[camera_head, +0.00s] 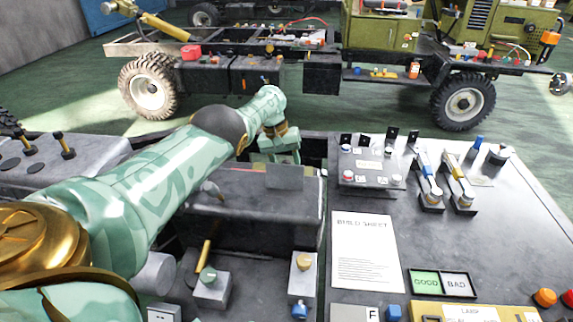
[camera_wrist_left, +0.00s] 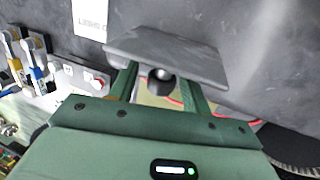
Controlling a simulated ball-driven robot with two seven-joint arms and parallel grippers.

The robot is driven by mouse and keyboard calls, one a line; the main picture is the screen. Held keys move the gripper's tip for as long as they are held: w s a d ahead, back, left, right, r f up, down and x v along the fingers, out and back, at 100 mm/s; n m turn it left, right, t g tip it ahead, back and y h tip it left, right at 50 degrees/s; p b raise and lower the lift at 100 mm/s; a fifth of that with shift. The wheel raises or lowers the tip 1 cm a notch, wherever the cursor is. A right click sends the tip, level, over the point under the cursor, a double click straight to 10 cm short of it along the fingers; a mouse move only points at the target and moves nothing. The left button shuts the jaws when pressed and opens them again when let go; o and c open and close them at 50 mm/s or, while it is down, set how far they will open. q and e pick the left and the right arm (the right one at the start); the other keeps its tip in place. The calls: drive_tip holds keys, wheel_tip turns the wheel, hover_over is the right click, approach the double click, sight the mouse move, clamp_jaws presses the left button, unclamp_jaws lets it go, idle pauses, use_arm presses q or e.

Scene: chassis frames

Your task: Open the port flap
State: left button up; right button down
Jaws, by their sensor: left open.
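In the left wrist view a flat grey plate (camera_wrist_left: 172,58), which looks like the port flap, stands out from a dark surface. A round black knob (camera_wrist_left: 161,81) shows at its lower edge. My left gripper (camera_wrist_left: 160,82) is open, with one green finger on each side of the knob; whether either finger touches it I cannot tell. In the head view my left arm reaches over the dark box, and the left gripper (camera_head: 281,152) is at its far edge, just behind a small grey plate (camera_head: 286,177). The fingertips are hidden there. My right gripper is not in view.
The dark box (camera_head: 250,215) lies under my left forearm. To its right a bench (camera_head: 500,230) bears a build sheet (camera_head: 366,250), a switch panel (camera_head: 370,165), levers (camera_head: 459,182) and a good/bad sign (camera_head: 441,283). A wheeled chassis (camera_head: 260,70) stands beyond, across open green floor.

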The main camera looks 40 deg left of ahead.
use_arm(q)
drive_tip(key=p+v, duration=0.4)
drive_tip(key=v, duration=1.2)
drive_tip(key=shift+r, duration=0.2)
